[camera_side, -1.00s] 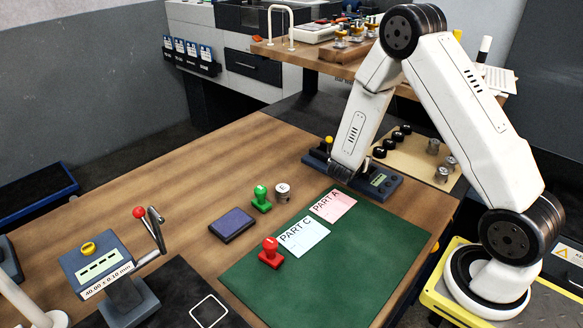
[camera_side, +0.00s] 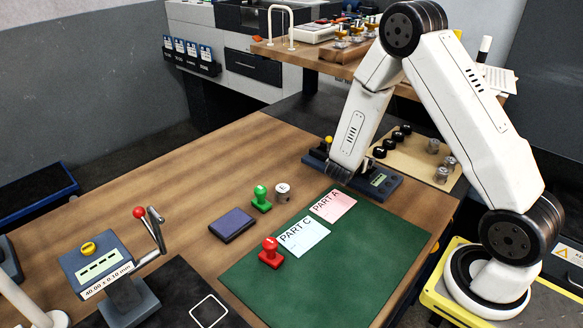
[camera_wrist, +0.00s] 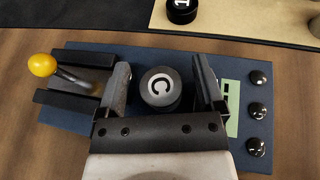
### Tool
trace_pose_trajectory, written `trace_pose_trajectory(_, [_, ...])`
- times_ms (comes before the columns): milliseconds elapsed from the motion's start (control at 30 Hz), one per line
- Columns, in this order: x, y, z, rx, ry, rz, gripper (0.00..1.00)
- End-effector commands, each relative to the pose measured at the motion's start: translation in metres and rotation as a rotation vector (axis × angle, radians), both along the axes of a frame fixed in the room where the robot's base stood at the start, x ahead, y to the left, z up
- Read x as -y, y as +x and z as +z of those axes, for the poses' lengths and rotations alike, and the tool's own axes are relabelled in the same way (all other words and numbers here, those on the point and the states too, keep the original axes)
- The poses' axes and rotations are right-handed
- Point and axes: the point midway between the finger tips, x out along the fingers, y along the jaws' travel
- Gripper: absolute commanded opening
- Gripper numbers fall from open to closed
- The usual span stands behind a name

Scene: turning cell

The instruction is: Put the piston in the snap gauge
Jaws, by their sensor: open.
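A round piston with a dark top marked C (camera_wrist: 160,87) sits on the blue bench fixture (camera_wrist: 75,126), between my gripper's fingers in the wrist view. My gripper (camera_wrist: 161,84) is open around it, with a gap visible beside the fingers. In the side view my gripper (camera_side: 341,176) is low at the blue fixture (camera_side: 385,186) and hides this piston. The snap gauge (camera_side: 95,262) stands at the lower left, a grey-blue body with a yellow knob, a red-ball lever and a 40.00 ± 0.10 mm label. A metal piston marked E (camera_side: 283,191) stands on the wooden bench.
A green stamp (camera_side: 261,198) and a dark ink pad (camera_side: 232,225) are near piston E. A red stamp (camera_side: 270,254) and cards PART C (camera_side: 303,237) and PART A (camera_side: 333,205) lie on the green mat (camera_side: 350,265). More pistons stand on a tan board (camera_side: 412,159).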

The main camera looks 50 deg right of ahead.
Motion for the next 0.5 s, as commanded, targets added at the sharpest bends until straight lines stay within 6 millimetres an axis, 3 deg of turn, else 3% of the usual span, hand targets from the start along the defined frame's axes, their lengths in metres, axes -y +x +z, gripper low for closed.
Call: trace_pose_trajectory(500, [-0.067, -0.015, 0.029, 0.001, 0.000, 0.004, 0.87])
